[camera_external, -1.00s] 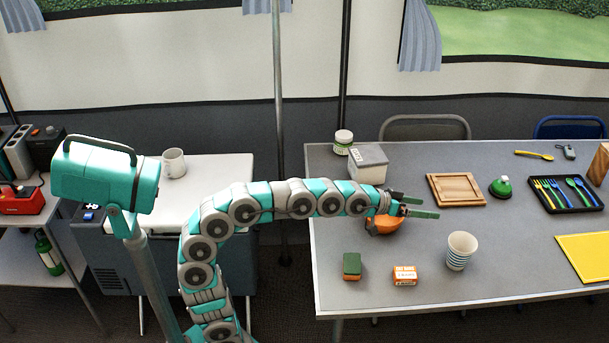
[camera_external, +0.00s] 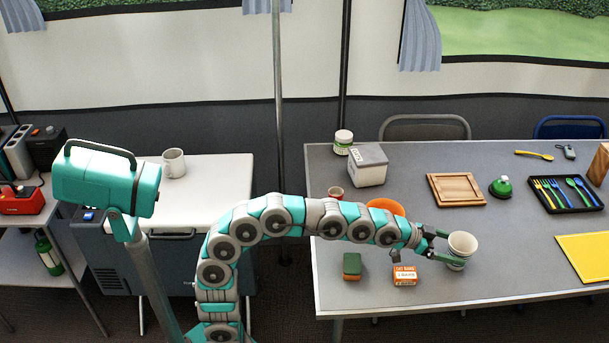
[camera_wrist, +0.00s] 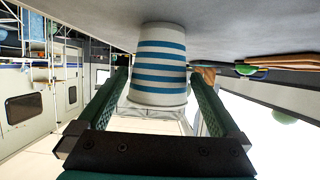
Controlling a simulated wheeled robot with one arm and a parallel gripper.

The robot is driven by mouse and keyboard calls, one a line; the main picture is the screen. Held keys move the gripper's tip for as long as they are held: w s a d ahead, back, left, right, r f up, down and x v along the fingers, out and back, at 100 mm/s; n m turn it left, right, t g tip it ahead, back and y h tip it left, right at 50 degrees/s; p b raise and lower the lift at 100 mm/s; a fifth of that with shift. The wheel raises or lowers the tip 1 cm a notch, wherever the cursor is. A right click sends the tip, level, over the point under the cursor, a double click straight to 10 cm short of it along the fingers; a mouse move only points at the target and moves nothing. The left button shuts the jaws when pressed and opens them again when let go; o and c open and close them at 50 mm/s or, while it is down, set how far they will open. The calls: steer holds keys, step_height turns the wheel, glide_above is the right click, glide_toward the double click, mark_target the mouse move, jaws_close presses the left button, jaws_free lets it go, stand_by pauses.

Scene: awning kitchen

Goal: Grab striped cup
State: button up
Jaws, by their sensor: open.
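The striped cup (camera_external: 463,244) is white with blue bands and stands upright on the grey table at its front part. My gripper (camera_external: 446,250) is at the cup, its fingers reaching along the cup's sides, and it is open. In the wrist view, the striped cup (camera_wrist: 158,66) appears upside down between the two green finger pads of my gripper (camera_wrist: 160,108). Small gaps seem to show beside the cup, and contact with the pads cannot be made out.
An orange box (camera_external: 405,275) and a green-brown sponge (camera_external: 352,266) lie left of the cup, near my arm. An orange bowl (camera_external: 386,206) and a small red cup (camera_external: 336,193) are behind my arm. A yellow mat (camera_external: 588,257) lies at right. The table between mat and cup is clear.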

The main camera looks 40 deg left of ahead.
steer(key=shift+x, duration=1.55)
steer(key=shift+c, duration=0.2)
steer(key=c, duration=1)
steer(key=shift+o, duration=0.2)
step_height(320, 180, up, 28)
steer(key=p, duration=0.2)
steer(key=shift+f+p, duration=0.15)
steer(key=shift+p, duration=0.25)
